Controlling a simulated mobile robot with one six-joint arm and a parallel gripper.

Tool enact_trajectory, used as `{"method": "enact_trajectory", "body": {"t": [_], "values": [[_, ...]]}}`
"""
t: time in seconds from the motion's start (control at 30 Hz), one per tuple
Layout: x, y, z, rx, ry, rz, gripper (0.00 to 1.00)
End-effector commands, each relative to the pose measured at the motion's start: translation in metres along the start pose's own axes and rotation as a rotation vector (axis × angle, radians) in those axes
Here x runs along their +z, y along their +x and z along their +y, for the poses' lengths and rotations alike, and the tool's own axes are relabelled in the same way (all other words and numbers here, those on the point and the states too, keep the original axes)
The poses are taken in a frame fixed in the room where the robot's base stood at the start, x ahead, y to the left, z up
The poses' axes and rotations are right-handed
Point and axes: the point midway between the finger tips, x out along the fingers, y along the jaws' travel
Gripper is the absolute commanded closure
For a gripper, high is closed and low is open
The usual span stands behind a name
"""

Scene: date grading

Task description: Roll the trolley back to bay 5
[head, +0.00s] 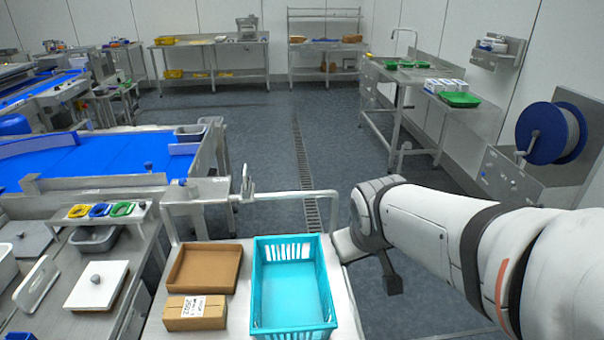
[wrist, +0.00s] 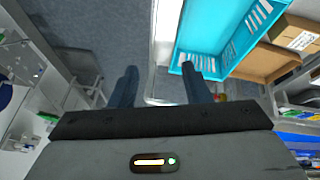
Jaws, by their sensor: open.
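The trolley (head: 242,262) stands in front of me, a pale metal deck with a tubular handle (head: 272,196) across its far end. It carries a turquoise slatted crate (head: 332,300), a brown shallow tray (head: 172,270) and a labelled cardboard box (head: 195,312). My gripper is at the trolley's right side, partly hidden by my arm in the head view. In the wrist view my gripper (wrist: 160,88) is open, its two dark fingers apart. The crate (wrist: 180,50) shows just beyond the right finger. A pale trolley edge lies between the fingers; I cannot tell whether they touch it. No bay number is readable.
A blue-belted conveyor (head: 85,160) and a steel bench (head: 115,305) stand left of the trolley. A sink table (head: 395,75) and a wall hose reel (head: 550,132) are at right. Open floor with a drain channel (head: 300,155) runs between them to the back benches.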

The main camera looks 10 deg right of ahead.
Motion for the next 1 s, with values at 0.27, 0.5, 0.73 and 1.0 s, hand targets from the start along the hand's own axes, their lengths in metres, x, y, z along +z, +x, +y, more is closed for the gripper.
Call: {"method": "enact_trajectory", "body": {"t": [0.27,0.5,0.73,1.0], "values": [[-0.113,0.086,0.045,0.155,-0.415,0.264,0.57],[-0.193,0.159,0.062,0.291,-0.785,0.495,0.57],[-0.239,0.229,0.051,0.385,-1.112,0.742,0.57],[-0.254,0.275,0.032,0.466,-1.326,0.954,0.57]]}}
